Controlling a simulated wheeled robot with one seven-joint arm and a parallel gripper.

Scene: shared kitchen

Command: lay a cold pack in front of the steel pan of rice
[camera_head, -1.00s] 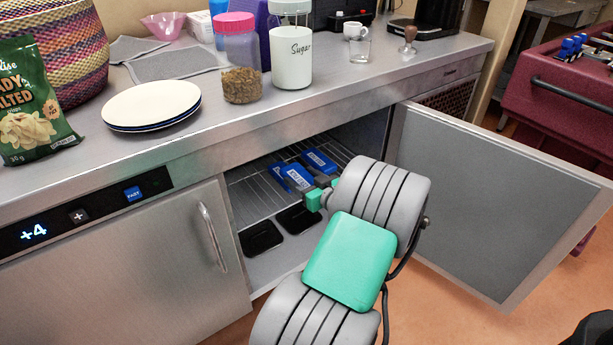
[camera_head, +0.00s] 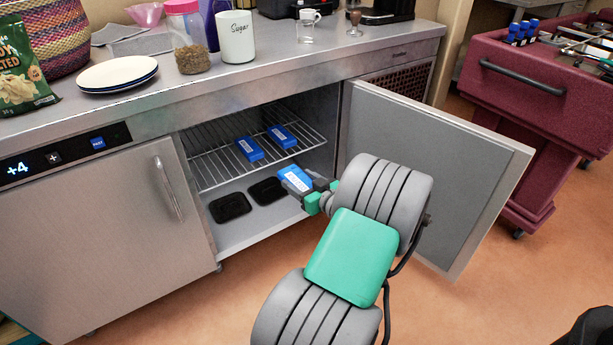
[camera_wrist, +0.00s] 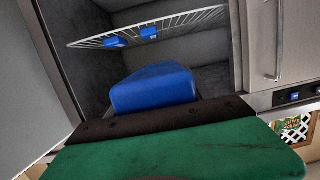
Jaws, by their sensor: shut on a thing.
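My gripper (camera_head: 313,188) is shut on a blue cold pack (camera_head: 297,179) with a white label, held at the front of the open fridge compartment, lower in the picture than the wire rack. The held pack fills the middle of the wrist view (camera_wrist: 155,88), beyond the dark gripper edge (camera_wrist: 165,118). Two more blue cold packs lie on the rack, one at left (camera_head: 250,148) and one at right (camera_head: 281,136); both show small in the wrist view. I see no steel pan of rice in either view.
The fridge door (camera_head: 430,165) stands open to the right of my arm. Two black flat pads (camera_head: 230,207) lie on the compartment floor below the wire rack (camera_head: 215,172). The counter above holds plates (camera_head: 117,73), a sugar canister (camera_head: 236,37) and a jar.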

